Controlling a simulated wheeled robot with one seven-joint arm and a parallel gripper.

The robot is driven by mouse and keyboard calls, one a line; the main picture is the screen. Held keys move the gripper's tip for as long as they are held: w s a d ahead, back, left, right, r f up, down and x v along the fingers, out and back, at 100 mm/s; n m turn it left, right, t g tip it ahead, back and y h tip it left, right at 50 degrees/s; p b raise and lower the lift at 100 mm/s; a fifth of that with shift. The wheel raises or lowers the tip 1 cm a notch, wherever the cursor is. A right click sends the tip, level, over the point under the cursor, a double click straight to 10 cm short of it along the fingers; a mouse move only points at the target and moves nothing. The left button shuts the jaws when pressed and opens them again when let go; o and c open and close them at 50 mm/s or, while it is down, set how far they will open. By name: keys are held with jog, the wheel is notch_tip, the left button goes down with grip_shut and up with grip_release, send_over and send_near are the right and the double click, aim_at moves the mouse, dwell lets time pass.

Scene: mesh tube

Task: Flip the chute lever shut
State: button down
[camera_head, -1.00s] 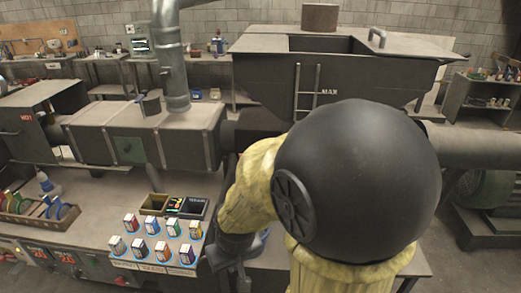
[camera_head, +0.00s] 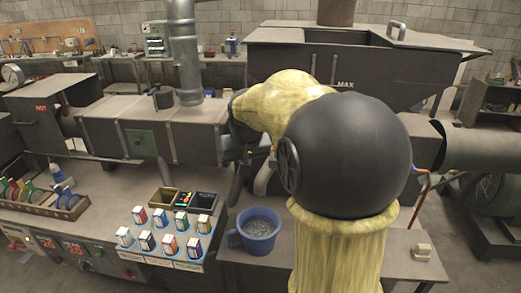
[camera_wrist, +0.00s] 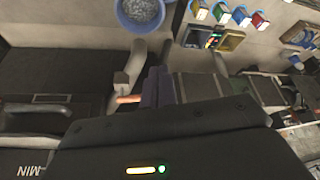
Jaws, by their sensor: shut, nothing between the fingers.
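My gripper (camera_wrist: 157,87) shows in the wrist view as two dark fingers pressed together, with nothing between them. In the head view it is mostly hidden behind my yellow-sleeved arm, beside the machine's barrel. A small orange piece (camera_wrist: 128,99) is just left of the fingers in the wrist view and looks like part of the chute lever; I cannot tell whether they touch. A pale curved spout (camera_wrist: 138,60) is beyond it and also shows in the head view (camera_head: 263,179). The lever's full shape and position are hidden.
A blue mug-like bucket (camera_head: 257,230) of grey pellets stands on the bench below the spout. Left of it are several small boxes (camera_head: 172,243) and open bins (camera_head: 163,200). The dark hopper (camera_head: 370,70) rises behind my arm. The right bench front is fairly clear.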

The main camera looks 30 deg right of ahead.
jog(key=w+d+r+m+t+h+b, duration=0.1)
jog(key=w+d+r+m, duration=0.1)
jog(key=w+d+r, duration=0.2)
jog(key=d+r, duration=0.3)
jog(key=r, duration=0.2)
jog(key=shift+r+b, duration=0.2)
jog(key=shift+b, duration=0.15)
jog(key=shift+w+d+f, duration=0.1)
jog(key=shift+d, duration=0.05)
jog(key=p+x, duration=0.3)
jog(key=x, duration=1)
jog(key=shift+w+f, duration=0.25)
jog(key=shift+f, duration=0.05)
jog(key=shift+d, duration=0.1)
